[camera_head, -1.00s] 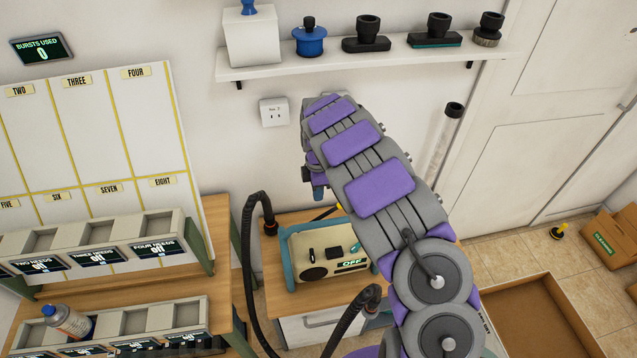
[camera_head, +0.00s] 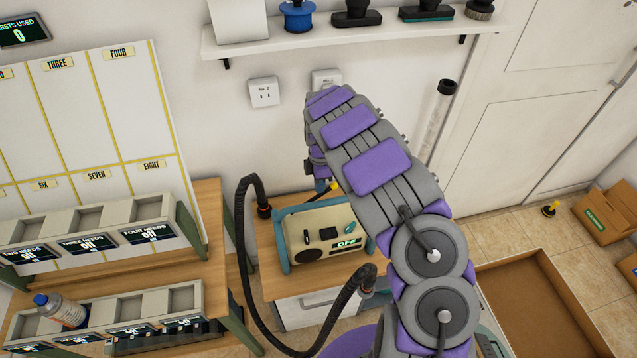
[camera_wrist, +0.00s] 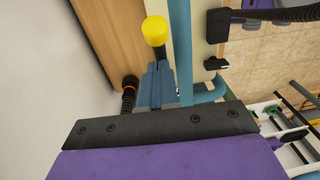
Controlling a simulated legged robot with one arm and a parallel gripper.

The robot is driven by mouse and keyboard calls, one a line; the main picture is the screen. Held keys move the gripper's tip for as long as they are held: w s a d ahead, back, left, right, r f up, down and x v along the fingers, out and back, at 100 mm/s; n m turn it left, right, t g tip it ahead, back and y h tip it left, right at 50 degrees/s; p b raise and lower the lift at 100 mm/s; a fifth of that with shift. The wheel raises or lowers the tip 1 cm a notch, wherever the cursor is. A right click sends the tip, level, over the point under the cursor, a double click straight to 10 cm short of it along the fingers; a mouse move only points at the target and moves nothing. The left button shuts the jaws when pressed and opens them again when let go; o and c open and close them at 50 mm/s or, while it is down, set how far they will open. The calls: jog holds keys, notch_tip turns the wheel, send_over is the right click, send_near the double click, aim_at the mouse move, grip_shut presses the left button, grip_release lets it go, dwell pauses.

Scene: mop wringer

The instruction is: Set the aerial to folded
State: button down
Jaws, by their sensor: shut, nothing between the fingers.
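The radio (camera_head: 330,235) is a beige box with a light-blue frame, standing on a small wooden-topped cabinet; its front display reads OFF. The aerial (camera_head: 334,186) shows as a dark stem with a yellow tip behind the radio's top edge, partly hidden by my arm. In the wrist view the aerial's yellow knob (camera_wrist: 155,30) on a dark stem lies just beyond my gripper's fingertips (camera_wrist: 157,68). My gripper is shut and empty, very close to the stem; I cannot tell whether they touch. The aerial's base is hidden.
A black hose (camera_head: 243,265) loops left of the radio. A wall shelf (camera_head: 350,38) is above, with sockets (camera_head: 264,92) below it. A workbench with trays (camera_head: 160,262) stands left. An open cardboard box (camera_head: 525,300) lies on the floor right.

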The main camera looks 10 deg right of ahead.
jog(key=shift+d+f+y+p, duration=0.5)
jog(key=shift+d+y+p, duration=0.15)
jog(key=shift+p, duration=0.2)
jog(key=d+f+y, duration=0.2)
jog(key=f, duration=0.1)
jog(key=d+f+y, duration=0.1)
jog(key=shift+f, duration=0.3)
jog(key=shift+d+f+b, duration=0.2)
jog(key=shift+d+f, duration=0.05)
jog(key=shift+f, duration=0.4)
jog(key=shift+d+f+b, duration=0.15)
jog(key=shift+d+f, duration=0.05)
jog(key=shift+f, duration=0.55)
